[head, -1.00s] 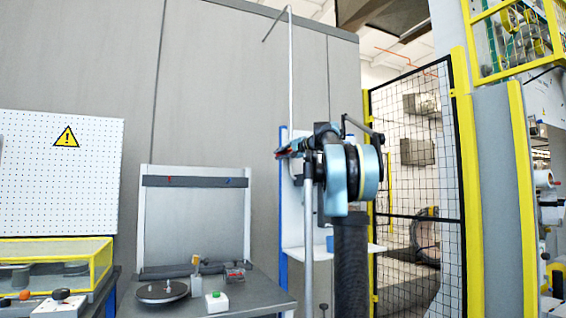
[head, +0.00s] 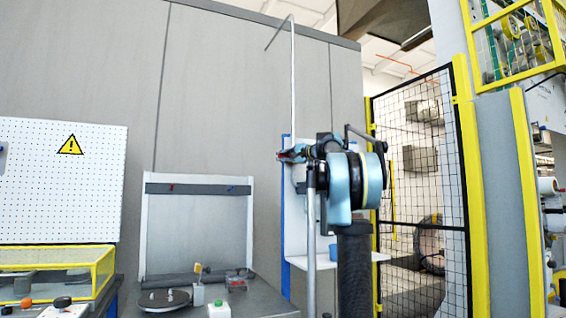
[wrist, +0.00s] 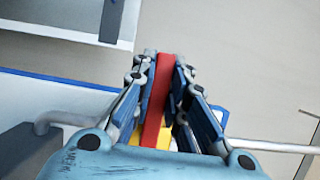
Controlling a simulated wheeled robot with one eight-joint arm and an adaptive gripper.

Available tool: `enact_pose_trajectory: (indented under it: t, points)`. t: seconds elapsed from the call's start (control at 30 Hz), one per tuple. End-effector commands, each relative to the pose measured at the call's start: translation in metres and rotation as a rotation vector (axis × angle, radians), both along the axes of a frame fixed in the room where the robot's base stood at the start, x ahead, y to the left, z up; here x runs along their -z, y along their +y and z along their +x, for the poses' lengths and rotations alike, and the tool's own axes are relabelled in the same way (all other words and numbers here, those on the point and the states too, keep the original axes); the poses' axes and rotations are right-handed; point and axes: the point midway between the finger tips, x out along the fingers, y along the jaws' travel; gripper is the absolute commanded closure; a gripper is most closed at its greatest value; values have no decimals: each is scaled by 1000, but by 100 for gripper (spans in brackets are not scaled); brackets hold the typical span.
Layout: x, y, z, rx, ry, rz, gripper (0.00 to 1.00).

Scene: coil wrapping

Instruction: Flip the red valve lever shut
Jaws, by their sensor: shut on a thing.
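The red valve lever (wrist: 157,95) shows as a long red bar in the wrist view, between the finger pads. My gripper (wrist: 161,62) has its blue and grey fingers closed on both sides of the lever. A yellow part (wrist: 164,138) shows behind the lever's lower end. In the head view my gripper (head: 291,154) is at the left end of my arm, against the white and blue-edged panel, with a small red spot at its tip. The valve body is mostly hidden there by my arm.
A silver pipe (wrist: 270,147) crosses the lower wrist view, partly behind my gripper. A tall thin pole (head: 292,85) rises behind my arm. A workbench with a round plate (head: 164,299) stands at left, and a black mesh fence (head: 415,160) at right.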

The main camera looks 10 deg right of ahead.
Motion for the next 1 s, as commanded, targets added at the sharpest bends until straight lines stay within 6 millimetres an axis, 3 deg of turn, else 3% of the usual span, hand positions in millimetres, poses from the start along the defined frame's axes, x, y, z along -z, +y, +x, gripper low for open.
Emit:
enact_pose_trajectory:
  t: [0.1, 0.13, 0.2, 0.23, 0.67, 1.0]
  points:
    - [1, -3, 1, 6, 1, -1, 100]
    - [1, -3, 1, 6, 1, -1, 84]
    - [1, -3, 1, 6, 1, -1, 68]
    - [1, -2, 1, 5, 1, -1, 65]
    - [0, -5, -4, 3, -1, -1, 65]
    - [1, -43, -47, 6, 1, -1, 65]
